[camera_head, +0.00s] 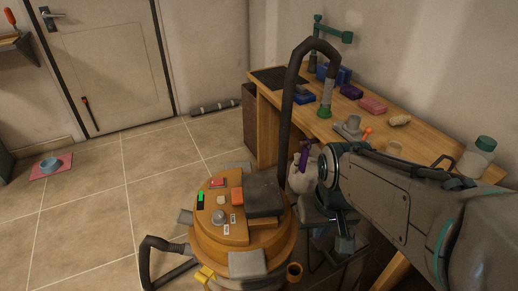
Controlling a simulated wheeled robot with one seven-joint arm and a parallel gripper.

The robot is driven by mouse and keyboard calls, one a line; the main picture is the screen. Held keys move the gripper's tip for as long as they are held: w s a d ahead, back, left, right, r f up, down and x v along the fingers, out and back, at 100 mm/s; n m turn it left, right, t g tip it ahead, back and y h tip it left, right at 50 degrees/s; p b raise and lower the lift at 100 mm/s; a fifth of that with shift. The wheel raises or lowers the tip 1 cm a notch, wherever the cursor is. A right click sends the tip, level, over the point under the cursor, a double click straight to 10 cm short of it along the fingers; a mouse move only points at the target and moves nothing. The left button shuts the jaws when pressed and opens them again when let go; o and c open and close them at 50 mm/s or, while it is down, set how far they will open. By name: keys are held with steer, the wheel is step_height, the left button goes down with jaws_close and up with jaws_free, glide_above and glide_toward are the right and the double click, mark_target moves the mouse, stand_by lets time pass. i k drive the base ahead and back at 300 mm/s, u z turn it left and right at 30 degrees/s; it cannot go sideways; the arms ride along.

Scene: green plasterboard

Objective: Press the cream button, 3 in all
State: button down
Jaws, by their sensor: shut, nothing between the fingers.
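The cream button (221,199) is a small pale disc on the tan control panel (236,233). The panel lies on top of a round, wooden-looking drum (264,251) at the lower middle. My arm reaches in from the right. My gripper (345,243) appears as a small dark and teal end, pointing down, to the right of the drum and apart from the button. Its fingers are shut and look empty, though they are small and dark here. Nothing covers the cream button.
Beside the button are a grey knob (218,217), an orange block (237,196), a red piece (217,183) and a green-lit strip (201,197). A dark box (264,195) and a tall black hose (289,95) stand nearby. A cluttered desk (300,122) is behind; tiled floor is free at left.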

mark_target(221, 199)
steer(key=z, duration=0.45)
steer(key=k, duration=0.9)
steer(key=u, duration=0.8)
steer(key=i, duration=1)
steer(key=u, duration=0.05)
